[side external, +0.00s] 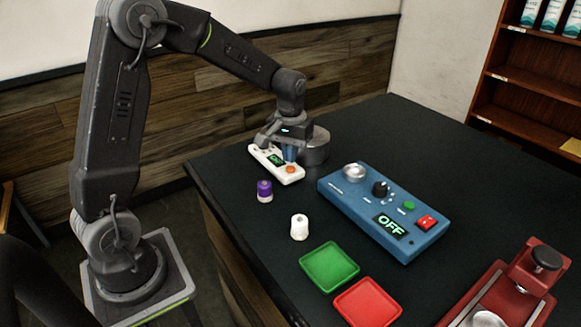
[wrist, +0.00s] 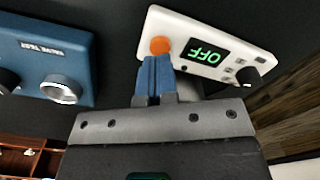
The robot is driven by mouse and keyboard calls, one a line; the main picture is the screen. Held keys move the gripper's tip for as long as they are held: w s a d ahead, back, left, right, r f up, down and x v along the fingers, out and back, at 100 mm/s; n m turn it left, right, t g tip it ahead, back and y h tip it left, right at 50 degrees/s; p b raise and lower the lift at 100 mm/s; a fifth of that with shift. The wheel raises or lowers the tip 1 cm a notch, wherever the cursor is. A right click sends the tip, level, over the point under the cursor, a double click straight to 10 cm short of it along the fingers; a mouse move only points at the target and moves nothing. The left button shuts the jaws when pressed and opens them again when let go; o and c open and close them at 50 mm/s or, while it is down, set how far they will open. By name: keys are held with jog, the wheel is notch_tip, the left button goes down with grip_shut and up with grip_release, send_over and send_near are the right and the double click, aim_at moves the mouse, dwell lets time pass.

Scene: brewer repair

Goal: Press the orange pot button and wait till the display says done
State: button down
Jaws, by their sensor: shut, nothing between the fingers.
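The white control box (side external: 277,164) lies on the dark table under my gripper. Its orange button (side external: 290,169) is at one end, and its small display (side external: 275,160) glows green. In the wrist view the display (wrist: 208,53) reads OFF, upside down. My gripper (side external: 290,158) is shut and empty, pointing down over the box. In the wrist view its blue fingertips (wrist: 156,62) are right at the edge of the orange button (wrist: 160,46). I cannot tell whether they touch it. A dark knob (wrist: 248,78) sits at the box's other end.
A blue tester (side external: 360,205) with its own OFF display stands to the right. A purple-capped bottle (side external: 264,191), a white bottle (side external: 299,227), a green tray (side external: 330,266) and a red tray (side external: 368,303) stand nearer the front. A red machine (side external: 515,285) is at the right.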

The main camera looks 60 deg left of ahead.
aim_at(290, 168)
jog(key=shift+f, duration=0.25)
jog(key=shift+f, duration=0.75)
jog(key=shift+f, duration=0.3)
dwell(0.4)
jog(key=shift+r, duration=2.2)
jog(key=shift+r, duration=0.1)
jog(key=shift+r, duration=2.9)
dwell(1.1)
